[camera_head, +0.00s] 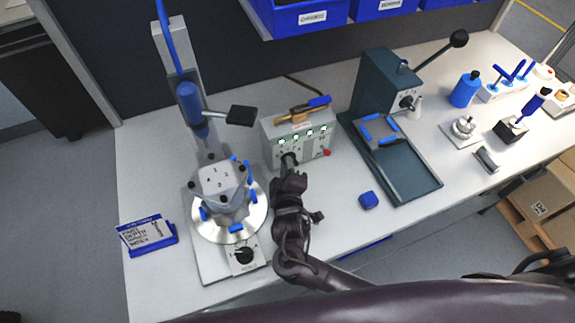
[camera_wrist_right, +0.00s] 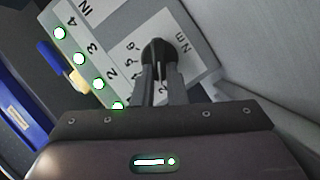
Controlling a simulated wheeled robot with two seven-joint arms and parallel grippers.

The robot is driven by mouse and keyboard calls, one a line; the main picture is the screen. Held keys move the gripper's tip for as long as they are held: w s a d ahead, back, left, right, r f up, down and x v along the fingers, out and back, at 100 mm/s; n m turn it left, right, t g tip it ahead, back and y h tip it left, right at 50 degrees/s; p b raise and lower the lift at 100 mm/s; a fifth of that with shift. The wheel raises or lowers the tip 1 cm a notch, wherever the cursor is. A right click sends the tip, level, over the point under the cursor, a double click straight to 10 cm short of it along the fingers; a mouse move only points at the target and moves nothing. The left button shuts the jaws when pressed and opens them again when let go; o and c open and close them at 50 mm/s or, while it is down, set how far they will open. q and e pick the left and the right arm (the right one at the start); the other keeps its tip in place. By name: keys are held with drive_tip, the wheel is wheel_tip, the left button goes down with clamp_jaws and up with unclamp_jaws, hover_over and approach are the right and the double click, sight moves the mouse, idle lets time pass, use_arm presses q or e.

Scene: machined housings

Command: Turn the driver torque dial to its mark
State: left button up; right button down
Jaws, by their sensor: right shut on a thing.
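The driver controller (camera_head: 272,151) is a grey box on the bench, with a row of green lamps and a red button on its front. Its black torque dial (camera_wrist_right: 158,48) sits on a light numbered scale (camera_wrist_right: 133,58) marked Nm in the right wrist view. My right gripper (camera_head: 289,161) reaches the lower left of the box front. In the right wrist view, its two fingers (camera_wrist_right: 158,70) are shut on the dial. The fingers cover part of the scale, and I cannot tell which value the dial points to. My left gripper is not in view.
A fixture with a grey housing (camera_head: 221,180) stands left of the controller, with a black knob (camera_head: 244,255) at its front. A dark green press (camera_head: 374,88) stands to the right. A driver (camera_head: 303,109) rests on the controller.

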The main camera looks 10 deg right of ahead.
idle(0.5)
drive_tip(key=c, duration=1.5)
unclamp_jaws()
drive_tip(key=shift+w, duration=0.15)
drive_tip(key=shift+o, duration=0.2)
drive_tip(key=b+v, duration=0.1)
drive_tip(key=v, duration=0.7)
drive_tip(key=shift+f, duration=0.15)
drive_tip(key=shift+w, duration=0.1)
